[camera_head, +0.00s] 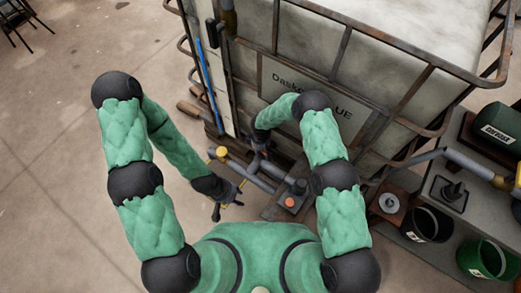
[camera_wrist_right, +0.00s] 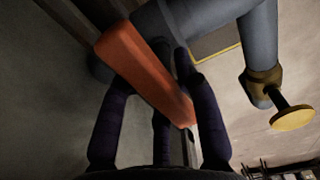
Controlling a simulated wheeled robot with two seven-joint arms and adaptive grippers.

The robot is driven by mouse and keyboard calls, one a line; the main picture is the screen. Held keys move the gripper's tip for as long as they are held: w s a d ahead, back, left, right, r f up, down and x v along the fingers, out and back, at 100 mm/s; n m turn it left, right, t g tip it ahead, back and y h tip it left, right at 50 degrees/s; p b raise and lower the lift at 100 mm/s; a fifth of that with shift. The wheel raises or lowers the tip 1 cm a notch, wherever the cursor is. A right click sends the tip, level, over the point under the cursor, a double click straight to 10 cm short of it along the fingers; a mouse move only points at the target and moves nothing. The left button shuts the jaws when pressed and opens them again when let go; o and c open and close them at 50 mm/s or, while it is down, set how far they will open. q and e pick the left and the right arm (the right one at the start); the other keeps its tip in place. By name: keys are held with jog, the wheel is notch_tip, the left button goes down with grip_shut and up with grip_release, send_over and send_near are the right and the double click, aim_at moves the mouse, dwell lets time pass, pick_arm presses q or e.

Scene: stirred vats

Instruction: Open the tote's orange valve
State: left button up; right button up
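The tote (camera_head: 392,62) is a pale tank in a rusty pipe cage at the upper right of the head view. Its orange valve handle (camera_wrist_right: 145,72) is a long bar running diagonally through the right wrist view. My right gripper (camera_wrist_right: 160,100) has its dark fingers spread around the handle; I cannot tell whether they touch it. In the head view my right gripper (camera_head: 259,152) is at the pipes by the tote's base, and the handle is mostly hidden there. My left gripper (camera_head: 229,199) is lower left of the pipes, too small to read.
A yellow knob (camera_wrist_right: 293,118) on a pipe fitting stands right of the handle; it also shows in the head view (camera_head: 221,152). A box with an orange button (camera_head: 290,202) lies below the pipes. Buckets (camera_head: 486,259) and a bench stand at right.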

grip_shut()
jog(key=shift+s+a+f+n+b, duration=0.1)
jog(key=shift+n+b, duration=0.4)
jog(key=shift+n, duration=0.5)
jog(key=shift+s+a+n+b, duration=0.15)
jog(key=shift+n+b, duration=0.35)
jog(key=shift+n, duration=0.7)
jog(key=n, duration=0.2)
jog(key=shift+s+n+b, duration=0.1)
jog(key=shift+n+b, duration=0.2)
jog(key=shift+s+a+n, duration=0.1)
jog(key=shift+s+n, duration=0.05)
jog(key=shift+n, duration=1.45)
